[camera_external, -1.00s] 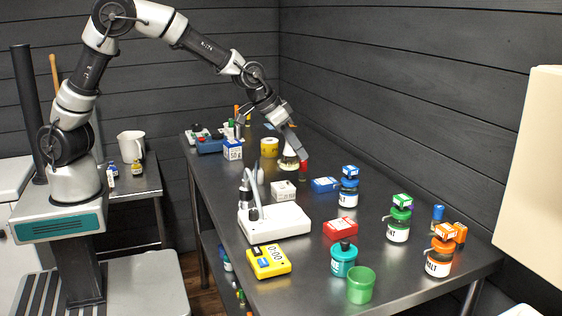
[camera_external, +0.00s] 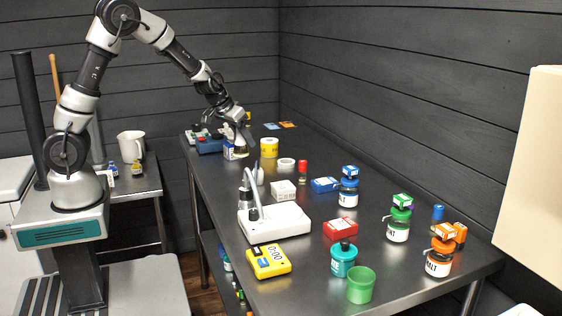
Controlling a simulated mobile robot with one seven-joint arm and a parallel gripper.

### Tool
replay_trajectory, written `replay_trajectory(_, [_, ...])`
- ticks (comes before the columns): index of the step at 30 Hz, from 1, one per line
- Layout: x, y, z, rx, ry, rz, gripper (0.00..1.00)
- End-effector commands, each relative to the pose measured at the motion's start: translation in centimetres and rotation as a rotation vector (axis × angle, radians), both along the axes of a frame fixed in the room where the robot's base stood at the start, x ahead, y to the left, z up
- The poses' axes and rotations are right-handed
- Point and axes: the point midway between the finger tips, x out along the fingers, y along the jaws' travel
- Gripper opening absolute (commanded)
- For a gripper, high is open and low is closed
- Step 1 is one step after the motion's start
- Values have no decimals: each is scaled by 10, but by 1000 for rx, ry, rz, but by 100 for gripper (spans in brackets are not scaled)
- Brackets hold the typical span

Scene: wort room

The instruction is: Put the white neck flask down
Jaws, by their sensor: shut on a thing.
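My gripper (camera_external: 247,137) is at the far left part of the steel bench, pointing down. It is shut on the white neck flask (camera_external: 241,152), which is small and mostly hidden by the gripper and a blue-and-white box. The flask is low, close to the bench top beside that box (camera_external: 229,152). I cannot tell whether its bottom touches the bench.
A yellow roll (camera_external: 269,147), a white ring (camera_external: 286,162) and a red-capped vial (camera_external: 302,172) stand right of the gripper. A blue device (camera_external: 209,144) is to its left. A white stand (camera_external: 274,222) and several labelled jars are nearer.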

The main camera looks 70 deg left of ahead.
Motion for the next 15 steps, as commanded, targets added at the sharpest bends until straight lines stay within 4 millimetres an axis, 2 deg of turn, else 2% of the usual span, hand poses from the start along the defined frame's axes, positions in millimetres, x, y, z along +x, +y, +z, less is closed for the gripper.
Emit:
replay_trajectory(1, [0,1,-8,0,-1,3,0])
replay_trajectory(7, [0,1,-23,0,0,1,0])
replay_trajectory(12, [0,1,-48,-1,1,2,0])
replay_trajectory(15, [0,0,-51,0,-2,1,0])
